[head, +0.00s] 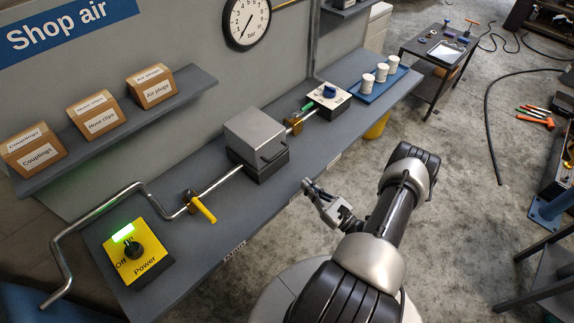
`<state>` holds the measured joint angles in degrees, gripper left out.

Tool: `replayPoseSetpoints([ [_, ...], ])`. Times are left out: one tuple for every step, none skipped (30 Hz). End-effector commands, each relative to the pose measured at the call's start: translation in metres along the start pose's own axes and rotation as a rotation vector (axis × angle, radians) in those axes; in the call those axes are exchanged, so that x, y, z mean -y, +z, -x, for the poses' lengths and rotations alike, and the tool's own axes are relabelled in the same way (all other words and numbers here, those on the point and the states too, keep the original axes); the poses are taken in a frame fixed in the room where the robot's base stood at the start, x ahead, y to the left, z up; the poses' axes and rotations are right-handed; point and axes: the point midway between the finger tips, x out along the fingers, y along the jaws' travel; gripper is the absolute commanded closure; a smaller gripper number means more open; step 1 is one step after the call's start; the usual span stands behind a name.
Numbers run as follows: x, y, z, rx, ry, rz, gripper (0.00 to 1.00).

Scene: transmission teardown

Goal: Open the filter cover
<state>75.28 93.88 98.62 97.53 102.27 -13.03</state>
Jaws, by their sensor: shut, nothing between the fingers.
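The filter housing is a grey box on a dark base (262,168), in the middle of the grey shelf in the head view. Its grey cover (252,132) sits down on the base and looks closed. My gripper (307,186) is shut and empty. In the picture it is below and right of the housing, near the shelf's front edge, apart from the handle.
A pipe with a yellow-lever valve (203,209) runs left of the housing; a brass valve (294,122) is right. A yellow power box (139,256) with a lit green indicator stands at the left end. A blue tray (362,92) holds three white cylinders. A gauge (246,20) hangs above.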

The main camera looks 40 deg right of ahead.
Motion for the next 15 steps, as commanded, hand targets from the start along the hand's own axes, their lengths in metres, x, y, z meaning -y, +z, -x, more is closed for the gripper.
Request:
replayPoseSetpoints([
  [-0.002,0.0,-0.013,0.0,0.008,0.0,1.0],
  [-0.002,0.0,-0.019,0.001,0.008,-0.001,1.0],
  [-0.002,0.0,-0.028,0.001,0.009,0.0,1.0],
  [-0.002,0.0,-0.035,0.002,0.009,0.0,1.0],
  [-0.002,0.0,-0.042,0.002,0.009,0.001,1.0],
  [-0.002,0.0,-0.05,0.001,0.009,0.001,1.0],
  [-0.002,0.0,-0.056,0.001,0.009,0.0,1.0],
  [-0.002,0.0,-0.062,0.001,0.008,0.0,1.0],
  [-0.002,0.0,-0.07,0.001,0.008,0.0,1.0],
  [-0.001,0.005,-0.074,0.002,0.006,0.001,1.0],
  [-0.001,0.01,-0.077,0.002,0.005,0.002,1.0],
  [-0.001,0.014,-0.081,0.001,0.004,0.001,1.0],
  [-0.001,0.017,-0.084,0.001,0.004,0.001,1.0],
  [-0.001,0.019,-0.086,0.001,0.004,0.001,1.0],
  [-0.001,0.022,-0.089,0.001,0.004,0.0,1.0],
])
